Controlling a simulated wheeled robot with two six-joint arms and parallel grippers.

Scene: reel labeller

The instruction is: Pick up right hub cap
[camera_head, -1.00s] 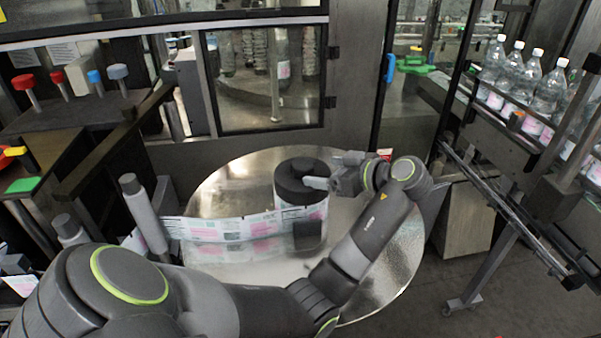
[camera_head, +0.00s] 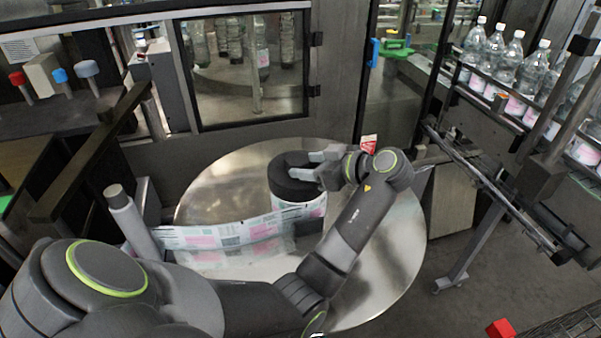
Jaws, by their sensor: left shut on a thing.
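The right hub cap (camera_head: 284,186) is a dark, thick round cap with a raised middle. It sits at the top of the label reel (camera_head: 294,215) on the round metal plate (camera_head: 385,262). My left gripper (camera_head: 301,165) reaches over the cap from its right side. Its two grey fingers are shut on the cap's raised middle, which they partly hide. I cannot tell whether the cap is clear of the reel. My right gripper is not in view.
A printed label web (camera_head: 225,236) runs left from the reel to a grey roller (camera_head: 130,222). A glass-windowed cabinet (camera_head: 150,155) stands behind the plate. Bottles (camera_head: 505,65) line a conveyor at the right. Red and blue knobs (camera_head: 60,76) stand at the upper left.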

